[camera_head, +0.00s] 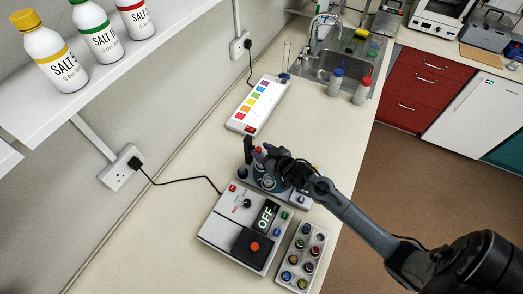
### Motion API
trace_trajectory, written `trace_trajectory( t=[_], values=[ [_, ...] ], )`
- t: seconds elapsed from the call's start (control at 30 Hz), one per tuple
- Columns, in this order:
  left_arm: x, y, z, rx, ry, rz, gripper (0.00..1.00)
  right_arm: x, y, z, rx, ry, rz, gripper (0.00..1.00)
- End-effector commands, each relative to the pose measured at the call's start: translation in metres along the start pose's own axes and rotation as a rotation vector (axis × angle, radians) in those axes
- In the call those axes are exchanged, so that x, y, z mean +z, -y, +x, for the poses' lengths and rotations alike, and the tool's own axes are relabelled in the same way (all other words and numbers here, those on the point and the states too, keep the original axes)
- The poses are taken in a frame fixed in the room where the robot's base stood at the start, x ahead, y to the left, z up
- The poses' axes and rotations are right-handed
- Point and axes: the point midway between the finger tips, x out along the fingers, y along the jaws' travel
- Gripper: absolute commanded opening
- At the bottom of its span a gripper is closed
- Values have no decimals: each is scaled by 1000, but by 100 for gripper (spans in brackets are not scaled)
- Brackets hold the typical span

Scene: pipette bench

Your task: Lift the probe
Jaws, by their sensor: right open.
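My right gripper (262,158) reaches in from the right over the bench, close above the back of a grey device. It is open. A dark upright piece (248,150) stands just left of the fingers, and a small red-topped piece shows between or beside them. I cannot tell which of these is the probe, or whether the fingers touch it. The arm hides part of this spot. My left gripper is not in view.
A rack of several colored vials (303,237) stands right of the box. A color-chart strip (244,126) lies farther back. Blue-capped (335,86) and red-capped (361,95) bottles stand near the sink. A black cable (190,179) runs to a wall socket. Salt bottles stand on the shelf.

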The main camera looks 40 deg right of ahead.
Motion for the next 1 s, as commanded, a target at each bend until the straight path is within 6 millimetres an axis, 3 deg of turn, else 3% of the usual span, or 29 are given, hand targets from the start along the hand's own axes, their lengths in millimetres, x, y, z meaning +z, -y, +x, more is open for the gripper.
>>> trace_trajectory(
  t=[0.43, 0.73, 1.0],
  values=[
    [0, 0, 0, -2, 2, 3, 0, 0, 0, 8, 0, 0, 1, 48],
    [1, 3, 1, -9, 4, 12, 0, 0, 0, 8, 0, 0, 0, 2],
    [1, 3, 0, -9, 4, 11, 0, -1, 0, 7, 0, 0, 0, 0]
  ],
)
